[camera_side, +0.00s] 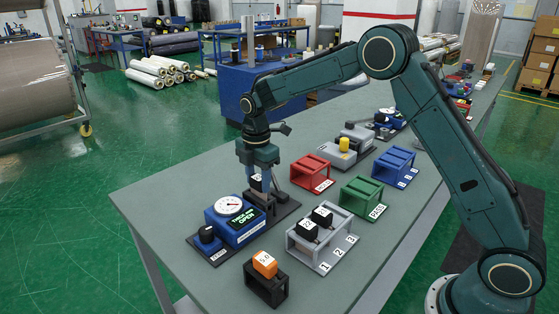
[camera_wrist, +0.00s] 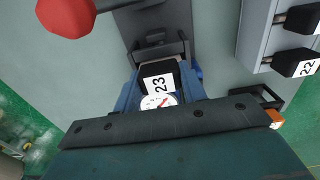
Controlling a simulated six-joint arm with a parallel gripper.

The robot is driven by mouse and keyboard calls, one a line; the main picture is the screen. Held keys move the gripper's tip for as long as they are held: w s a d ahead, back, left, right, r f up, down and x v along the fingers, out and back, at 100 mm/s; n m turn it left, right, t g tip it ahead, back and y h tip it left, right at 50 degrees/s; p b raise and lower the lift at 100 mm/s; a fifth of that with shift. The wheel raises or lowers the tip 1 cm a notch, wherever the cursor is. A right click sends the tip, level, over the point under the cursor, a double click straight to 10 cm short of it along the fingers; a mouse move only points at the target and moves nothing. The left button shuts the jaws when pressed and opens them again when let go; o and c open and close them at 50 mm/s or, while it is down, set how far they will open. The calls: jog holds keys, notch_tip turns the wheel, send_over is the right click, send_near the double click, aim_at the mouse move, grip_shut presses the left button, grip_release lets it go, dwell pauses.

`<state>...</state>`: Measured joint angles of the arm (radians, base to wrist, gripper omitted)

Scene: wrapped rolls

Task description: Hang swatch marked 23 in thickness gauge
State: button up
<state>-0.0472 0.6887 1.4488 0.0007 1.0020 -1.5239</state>
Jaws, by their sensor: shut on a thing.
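The thickness gauge (camera_side: 238,222) is a blue box with a white dial and a small screen reading "THICK MM OPEN", on a dark base. Its dial also shows in the wrist view (camera_wrist: 158,102). My gripper (camera_side: 258,178) points down just behind the gauge, shut on the black swatch marked 23 (camera_wrist: 160,80). The swatch shows partly between the fingers in the side view (camera_side: 257,184). It is at the gauge's dark jaw fixture (camera_wrist: 160,48); whether it touches or sits in it I cannot tell.
A grey rack (camera_side: 318,250) numbered 1, 2, 3 holds two black swatches. An orange block (camera_side: 265,262) sits in a black holder in front. Red (camera_side: 311,172), green (camera_side: 362,198) and blue (camera_side: 394,167) racks stand to the right. A grey device with a yellow knob (camera_side: 345,145) stands behind.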

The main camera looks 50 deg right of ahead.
jog(key=shift+f, duration=1)
jog(key=o, duration=1.2)
jog(key=shift+c, duration=0.2)
notch_tip(320, 180, up, 14)
